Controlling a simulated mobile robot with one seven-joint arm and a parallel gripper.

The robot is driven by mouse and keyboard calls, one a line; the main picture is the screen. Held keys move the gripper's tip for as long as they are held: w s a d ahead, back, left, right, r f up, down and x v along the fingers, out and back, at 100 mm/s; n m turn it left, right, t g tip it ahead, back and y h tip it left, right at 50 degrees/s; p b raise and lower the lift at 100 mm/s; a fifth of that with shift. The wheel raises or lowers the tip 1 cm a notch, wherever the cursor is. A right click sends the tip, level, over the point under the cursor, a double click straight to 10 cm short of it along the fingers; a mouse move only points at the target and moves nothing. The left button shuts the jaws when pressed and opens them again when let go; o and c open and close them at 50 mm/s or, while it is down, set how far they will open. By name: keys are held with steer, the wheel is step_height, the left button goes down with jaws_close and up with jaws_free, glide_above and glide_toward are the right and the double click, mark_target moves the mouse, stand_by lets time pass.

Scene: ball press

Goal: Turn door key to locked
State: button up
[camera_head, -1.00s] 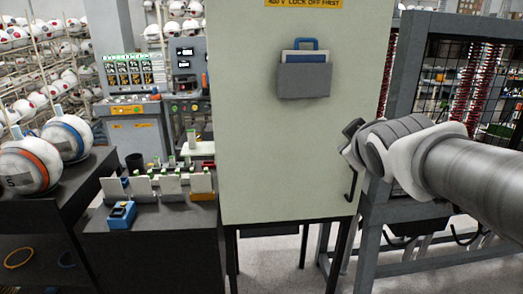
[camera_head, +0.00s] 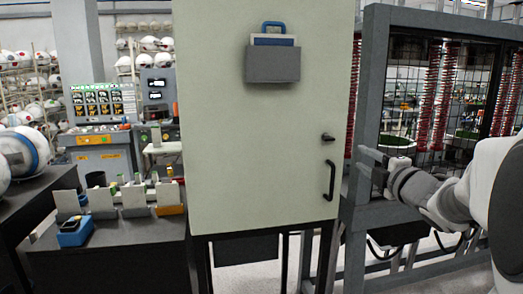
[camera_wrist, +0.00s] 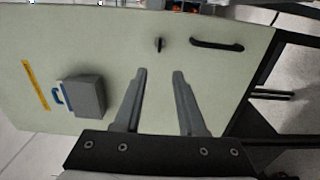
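The pale green cabinet door (camera_head: 262,130) is shut flat in the middle of the head view. A small dark door key (camera_head: 327,137) sticks out near its right edge, above a black bar handle (camera_head: 330,180). In the wrist view the key (camera_wrist: 159,44) looks crosswise to the handle (camera_wrist: 216,44). My gripper (camera_head: 368,162) is right of the key in the head view, apart from it. In the wrist view my gripper (camera_wrist: 160,73) is open and empty, its fingers pointing toward the door with the key beyond the gap between them.
A grey document pocket (camera_head: 272,66) hangs on the upper door. A grey frame with mesh (camera_head: 375,90) stands right of the cabinet, behind my gripper. A dark bench (camera_head: 110,245) with a blue device (camera_head: 74,232) is at the left.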

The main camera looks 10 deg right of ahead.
mark_target(331, 140)
steer(key=w, duration=1.7)
steer(key=shift+w+a, duration=0.2)
steer(key=shift+a, duration=0.15)
steer(key=shift+c, duration=0.2)
jaws_close()
